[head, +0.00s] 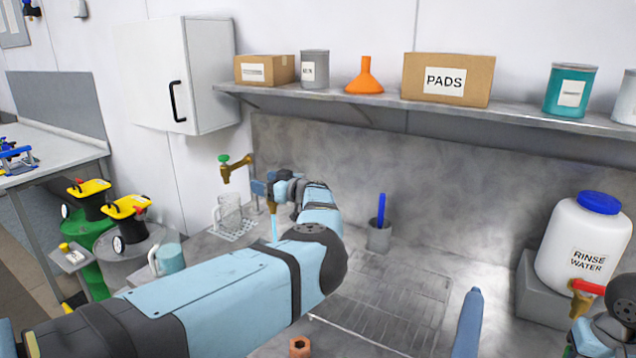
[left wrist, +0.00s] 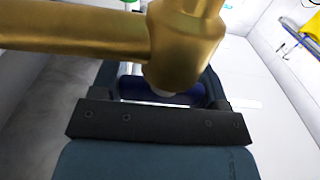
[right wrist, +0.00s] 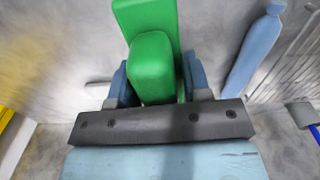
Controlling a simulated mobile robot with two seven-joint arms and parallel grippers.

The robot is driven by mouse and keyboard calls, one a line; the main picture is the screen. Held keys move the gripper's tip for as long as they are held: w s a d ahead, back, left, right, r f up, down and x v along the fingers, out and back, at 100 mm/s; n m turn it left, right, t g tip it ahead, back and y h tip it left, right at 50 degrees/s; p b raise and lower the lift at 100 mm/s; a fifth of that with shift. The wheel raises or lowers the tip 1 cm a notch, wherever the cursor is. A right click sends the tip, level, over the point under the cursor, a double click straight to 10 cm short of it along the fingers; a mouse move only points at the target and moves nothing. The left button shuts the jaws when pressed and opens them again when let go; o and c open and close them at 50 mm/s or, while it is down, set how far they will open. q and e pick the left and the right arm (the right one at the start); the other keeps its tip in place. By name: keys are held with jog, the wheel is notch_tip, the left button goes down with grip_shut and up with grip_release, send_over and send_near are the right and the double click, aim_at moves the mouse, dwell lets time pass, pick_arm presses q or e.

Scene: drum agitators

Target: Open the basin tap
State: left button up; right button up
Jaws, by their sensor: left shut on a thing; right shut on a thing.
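The basin tap is brass (head: 272,207), on the back wall, mostly hidden by my left arm. A pale blue streak like a water stream (head: 274,229) hangs below its spout. In the left wrist view the brass tap body (left wrist: 187,50) is very close, and my left gripper (left wrist: 160,92) is shut on a dark blue handle (left wrist: 150,90) beneath it. In the head view the left gripper (head: 272,190) is at the tap. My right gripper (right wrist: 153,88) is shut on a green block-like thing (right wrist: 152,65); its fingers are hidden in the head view.
A second brass tap with a green knob (head: 235,166) is left, above a clear jug (head: 228,212). A holder (head: 379,236) with a blue-handled thing stands behind the grating (head: 385,300). A rinse water container (head: 584,245) stands right. A shelf (head: 390,100) overhangs the counter.

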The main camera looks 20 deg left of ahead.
pick_arm(q)
jog(key=o, duration=0.9)
jog(key=shift+r, duration=0.3)
jog(key=shift+o, duration=0.2)
jog(key=shift+f, duration=0.1)
pick_arm(e)
jog(key=shift+d+r, duration=0.1)
jog(key=shift+r, duration=0.1)
notch_tip(320, 180, up, 4)
jog(key=p, duration=0.4)
jog(key=shift+r, duration=0.1)
jog(key=shift+p, duration=0.3)
pick_arm(q)
jog(key=d, duration=1.2)
jog(key=shift+s, duration=0.3)
jog(key=shift+a, duration=0.1)
jog(key=shift+s+f, duration=0.1)
